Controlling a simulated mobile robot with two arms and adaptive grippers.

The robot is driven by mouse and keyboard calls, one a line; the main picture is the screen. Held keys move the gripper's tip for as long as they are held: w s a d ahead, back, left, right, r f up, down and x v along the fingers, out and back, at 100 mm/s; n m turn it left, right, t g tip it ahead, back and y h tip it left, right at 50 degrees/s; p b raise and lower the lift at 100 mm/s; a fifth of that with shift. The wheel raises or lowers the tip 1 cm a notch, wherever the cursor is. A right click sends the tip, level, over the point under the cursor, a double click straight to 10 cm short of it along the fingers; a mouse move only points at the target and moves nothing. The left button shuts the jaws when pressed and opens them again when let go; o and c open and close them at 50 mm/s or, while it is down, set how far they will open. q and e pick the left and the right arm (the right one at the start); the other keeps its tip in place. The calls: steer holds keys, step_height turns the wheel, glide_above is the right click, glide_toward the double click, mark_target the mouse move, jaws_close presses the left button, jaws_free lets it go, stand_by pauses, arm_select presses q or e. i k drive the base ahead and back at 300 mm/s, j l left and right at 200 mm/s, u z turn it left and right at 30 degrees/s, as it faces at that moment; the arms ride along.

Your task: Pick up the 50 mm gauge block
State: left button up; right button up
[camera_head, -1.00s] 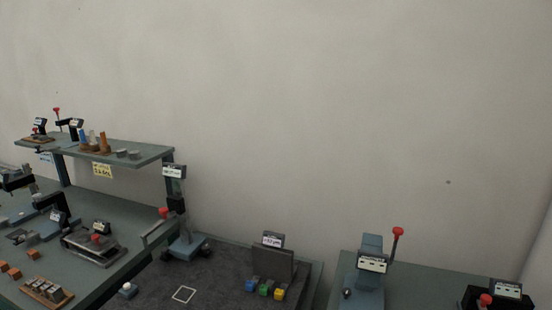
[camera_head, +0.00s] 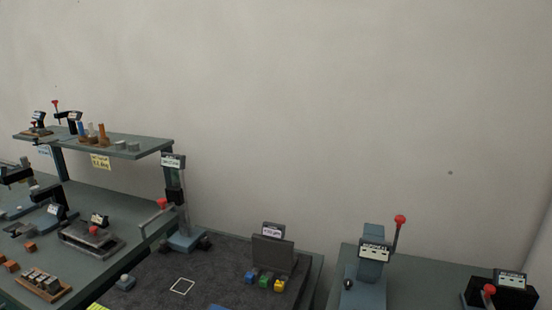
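Several grey metal blocks sit in a brown wooden tray (camera_head: 62,293) on the left bench; they may be gauge blocks, but no size marking is readable, so I cannot tell which is the 50 mm one. Neither of my grippers is in view.
A raised shelf (camera_head: 150,145) stands at the left with small fixtures and coloured pieces on it. A dark mat (camera_head: 215,275) bears a white square outline and blue, green and yellow blocks (camera_head: 264,280). A red-knobbed lever device (camera_head: 372,265) stands on the right bench. The mat's middle is mostly clear.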

mark_target(53, 285)
steer(key=u, duration=1.45)
steer(key=z, duration=0.45)
